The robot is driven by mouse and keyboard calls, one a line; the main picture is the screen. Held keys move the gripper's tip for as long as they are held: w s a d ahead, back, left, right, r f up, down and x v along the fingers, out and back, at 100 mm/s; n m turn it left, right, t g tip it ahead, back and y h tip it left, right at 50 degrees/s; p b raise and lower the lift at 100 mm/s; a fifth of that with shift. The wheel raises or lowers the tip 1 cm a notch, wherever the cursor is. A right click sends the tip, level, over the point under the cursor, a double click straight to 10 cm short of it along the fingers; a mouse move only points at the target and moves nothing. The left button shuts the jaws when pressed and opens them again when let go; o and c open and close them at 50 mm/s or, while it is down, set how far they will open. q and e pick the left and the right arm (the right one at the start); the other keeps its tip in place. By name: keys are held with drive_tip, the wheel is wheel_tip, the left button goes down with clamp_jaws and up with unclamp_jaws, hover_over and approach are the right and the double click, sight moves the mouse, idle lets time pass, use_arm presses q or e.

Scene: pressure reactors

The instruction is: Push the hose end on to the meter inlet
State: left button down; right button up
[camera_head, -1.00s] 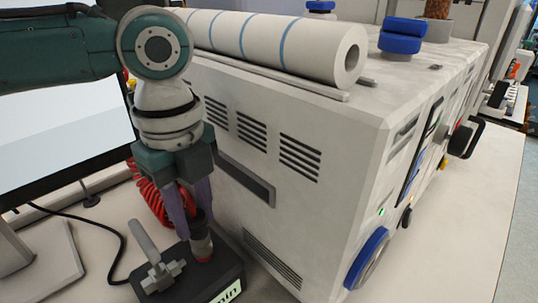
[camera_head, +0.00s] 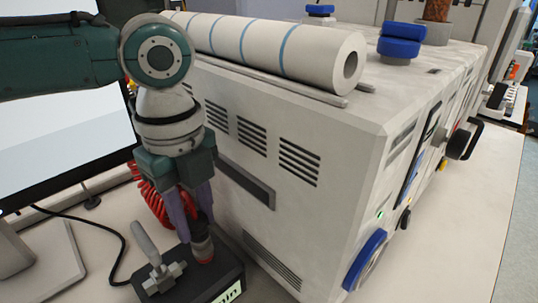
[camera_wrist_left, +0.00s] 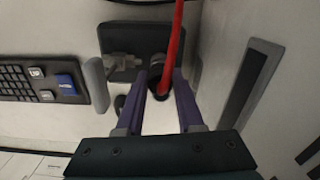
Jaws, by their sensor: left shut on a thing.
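The meter (camera_head: 215,284) is a dark box with a lit display on its front, at the lower left of the head view. Its top (camera_wrist_left: 122,72) shows in the left wrist view. My left gripper (camera_head: 196,226) points down over the meter, its purple fingers shut on the hose end (camera_head: 201,246). The hose end is a dark, red-banded piece that meets the meter's top. The inlet is hidden under it, so I cannot tell how far it is on. The red hose (camera_head: 150,198) coils behind the gripper. My right gripper is out of view.
A grey lever valve (camera_head: 160,272) stands on the meter, left of the fingers. The large white reactor cabinet (camera_head: 300,215) rises close on the right. A monitor (camera_head: 60,150) stands at left, and a keyboard (camera_wrist_left: 45,85) lies left in the wrist view.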

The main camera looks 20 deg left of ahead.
sight(194, 217)
use_arm(q)
drive_tip(key=shift+f, duration=0.55)
drive_tip(key=shift+f, duration=0.25)
idle(0.8)
unclamp_jaws()
drive_tip(key=shift+r, duration=0.1)
idle(0.4)
drive_tip(key=shift+r, duration=0.15)
wheel_tip(194, 217, up, 7)
drive_tip(key=p, duration=0.8)
idle(0.6)
